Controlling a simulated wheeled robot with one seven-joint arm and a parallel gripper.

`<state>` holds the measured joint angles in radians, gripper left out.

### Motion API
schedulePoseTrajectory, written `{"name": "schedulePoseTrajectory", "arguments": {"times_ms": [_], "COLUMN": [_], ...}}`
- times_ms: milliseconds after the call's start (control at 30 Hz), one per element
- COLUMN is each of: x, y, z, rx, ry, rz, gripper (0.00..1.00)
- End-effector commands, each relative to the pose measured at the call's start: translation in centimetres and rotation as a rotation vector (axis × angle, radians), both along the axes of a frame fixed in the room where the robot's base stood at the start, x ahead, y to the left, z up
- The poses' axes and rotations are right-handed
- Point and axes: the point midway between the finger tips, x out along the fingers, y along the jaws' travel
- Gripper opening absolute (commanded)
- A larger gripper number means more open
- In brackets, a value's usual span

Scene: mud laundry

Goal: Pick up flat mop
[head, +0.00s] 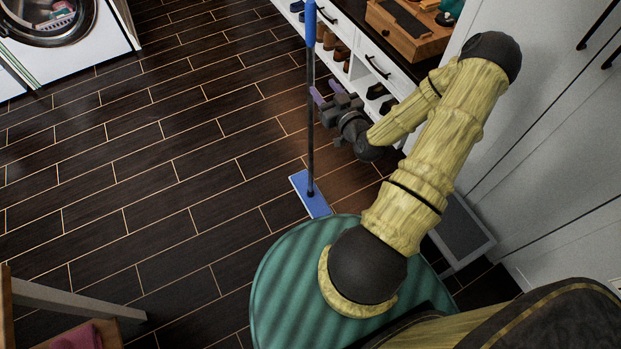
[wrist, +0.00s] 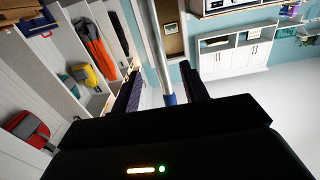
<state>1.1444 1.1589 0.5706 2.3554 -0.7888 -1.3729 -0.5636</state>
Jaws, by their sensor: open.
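The flat mop stands upright on the dark floor, with a blue flat head (head: 311,196), a dark pole (head: 310,130) and a blue upper handle (head: 310,22). My gripper (head: 322,92) is open at the pole's mid-height, its fingers pointing toward it from the right. In the wrist view, the mop's pole (wrist: 158,45) shows in the gap between my two open fingers (wrist: 160,78), nearer the right finger. The fingers look apart from the pole on both sides. How deep the pole sits between them is hard to tell.
A white shoe cabinet (head: 355,75) with shoes stands just behind my gripper, with a wooden box (head: 410,30) on top. A green round seat (head: 285,285) is near the mop head. A washer (head: 60,45) is at upper left.

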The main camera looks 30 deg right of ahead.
Motion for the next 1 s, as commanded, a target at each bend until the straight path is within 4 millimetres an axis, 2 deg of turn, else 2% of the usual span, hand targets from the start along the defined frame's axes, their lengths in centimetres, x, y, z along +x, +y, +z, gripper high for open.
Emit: {"name": "schedulePoseTrajectory", "arguments": {"times_ms": [100,200,667,1000], "x": [2.2,3.4,4.3,8.7], "y": [0.1,0.1,0.1,0.0], "z": [0.1,0.0,0.0,0.0], "rx": [0.0,0.0,0.0,-0.001], "ry": [-0.001,-0.001,0.0,-0.002], "rz": [0.001,-0.001,-0.001,-0.001], "gripper": [0.44,0.44,0.44,0.44]}}
